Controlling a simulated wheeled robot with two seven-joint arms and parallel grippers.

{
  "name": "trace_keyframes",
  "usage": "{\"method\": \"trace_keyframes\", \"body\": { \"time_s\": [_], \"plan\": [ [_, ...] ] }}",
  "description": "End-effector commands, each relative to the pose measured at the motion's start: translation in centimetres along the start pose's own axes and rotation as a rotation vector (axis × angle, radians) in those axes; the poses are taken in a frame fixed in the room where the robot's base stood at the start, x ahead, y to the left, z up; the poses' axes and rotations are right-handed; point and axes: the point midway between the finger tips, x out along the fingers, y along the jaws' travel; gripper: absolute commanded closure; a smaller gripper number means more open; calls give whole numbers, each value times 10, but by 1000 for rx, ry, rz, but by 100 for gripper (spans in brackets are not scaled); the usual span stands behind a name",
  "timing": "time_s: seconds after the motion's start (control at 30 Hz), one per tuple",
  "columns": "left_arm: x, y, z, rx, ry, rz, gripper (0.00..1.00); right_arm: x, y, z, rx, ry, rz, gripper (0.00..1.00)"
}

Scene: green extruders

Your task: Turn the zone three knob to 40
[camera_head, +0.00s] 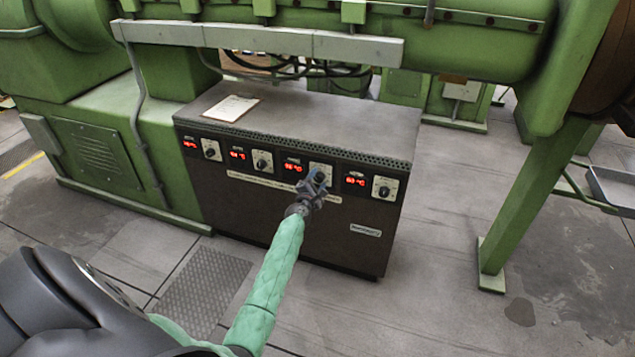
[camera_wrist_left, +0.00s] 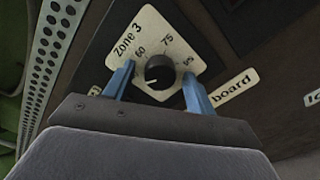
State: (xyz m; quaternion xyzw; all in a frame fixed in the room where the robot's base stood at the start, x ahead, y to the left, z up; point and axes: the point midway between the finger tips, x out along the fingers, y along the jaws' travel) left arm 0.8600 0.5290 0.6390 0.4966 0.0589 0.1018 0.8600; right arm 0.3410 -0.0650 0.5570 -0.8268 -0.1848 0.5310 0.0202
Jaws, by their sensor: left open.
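The zone three knob (camera_wrist_left: 160,72) is a round black dial on a pale plate (camera_wrist_left: 146,35) marked "Zone 3", with 60, 75 and another number readable around it. My left gripper (camera_wrist_left: 160,78) is open, its two blue fingers on either side of the knob, with gaps visible between fingers and knob. In the head view my left gripper (camera_head: 314,184) is at the third dial from the left on the dark control cabinet (camera_head: 290,225) and partly covers it. The zone three display (camera_head: 293,167) glows red; its digits are too small to read surely. My right gripper is not in view.
Other dials are on the same panel: two to the left (camera_head: 211,149) and one to the right (camera_head: 385,187). A clipboard (camera_head: 232,108) lies on the cabinet top. A green machine beam (camera_head: 430,40) runs above, and a green leg (camera_head: 530,200) stands at right.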

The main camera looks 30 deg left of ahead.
Motion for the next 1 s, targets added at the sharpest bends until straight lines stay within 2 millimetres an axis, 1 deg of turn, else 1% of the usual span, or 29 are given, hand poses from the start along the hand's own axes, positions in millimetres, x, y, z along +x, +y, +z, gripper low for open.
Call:
{"method": "trace_keyframes", "body": {
  "time_s": [0.13, 0.2, 0.4, 0.53, 0.7, 1.0],
  "plan": [
    [-13, -1, 0, -2, 1, 0, 44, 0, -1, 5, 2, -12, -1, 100],
    [-23, -2, 0, -2, 1, -1, 44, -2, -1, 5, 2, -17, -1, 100],
    [-54, -1, 0, -1, 1, -1, 44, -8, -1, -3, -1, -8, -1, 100],
    [-68, -1, 0, -1, 0, -1, 44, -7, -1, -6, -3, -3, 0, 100],
    [-77, -1, 0, -1, 1, -2, 44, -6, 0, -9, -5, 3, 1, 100],
    [-77, -1, 0, 0, 0, -1, 44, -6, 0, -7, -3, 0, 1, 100]
  ]
}}
